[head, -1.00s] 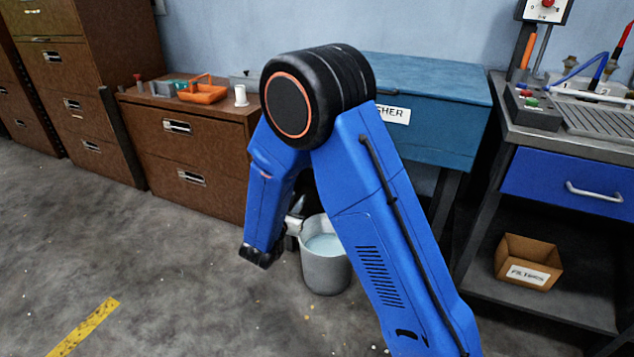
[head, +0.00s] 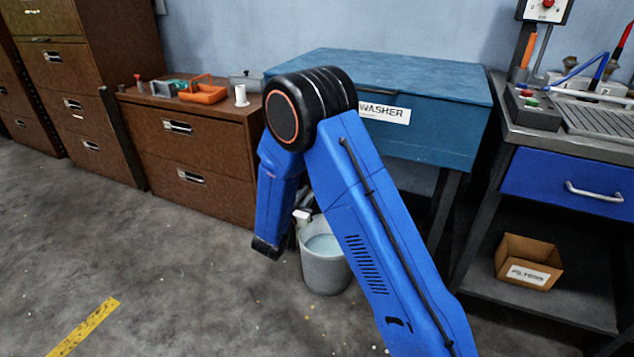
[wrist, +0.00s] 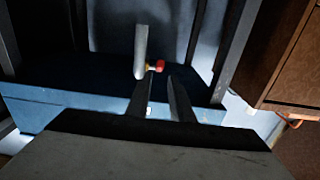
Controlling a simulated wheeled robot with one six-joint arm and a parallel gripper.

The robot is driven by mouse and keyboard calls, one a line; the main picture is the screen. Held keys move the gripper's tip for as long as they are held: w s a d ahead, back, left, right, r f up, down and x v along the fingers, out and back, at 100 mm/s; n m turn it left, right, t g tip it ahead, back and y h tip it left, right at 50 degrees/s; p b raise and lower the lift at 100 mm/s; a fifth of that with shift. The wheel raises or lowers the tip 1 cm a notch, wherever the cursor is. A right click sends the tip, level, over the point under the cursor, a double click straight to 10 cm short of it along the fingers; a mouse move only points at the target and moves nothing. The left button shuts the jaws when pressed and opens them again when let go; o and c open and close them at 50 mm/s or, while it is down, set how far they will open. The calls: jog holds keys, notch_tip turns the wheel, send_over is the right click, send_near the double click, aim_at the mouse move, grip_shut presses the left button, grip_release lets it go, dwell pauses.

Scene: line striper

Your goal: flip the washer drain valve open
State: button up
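The blue washer (head: 440,130) stands on dark legs at the back, partly hidden by my arm. In the wrist view, a grey drain pipe (wrist: 141,45) carries the drain valve, with a small brass part and a red handle end (wrist: 160,66). My gripper (wrist: 158,92) shows as two dark fingers with a gap between them. The red end appears just beyond the gap; contact cannot be made out. In the head view the valve and fingers are mostly hidden by my arm. A grey bucket (head: 326,272) with pale liquid stands on the floor beneath this area.
Brown drawers (head: 190,155) stand left of the washer, with an orange tray (head: 203,93) on top. A metal bench (head: 600,135) stands at right, with a filters box (head: 528,262) on its lower shelf. Washer legs flank the valve. The floor at front left is clear.

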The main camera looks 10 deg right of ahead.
jog(key=x, duration=0.8)
jog(key=shift+w+d, duration=0.1)
jog(key=shift+w, duration=0.05)
grip_shut()
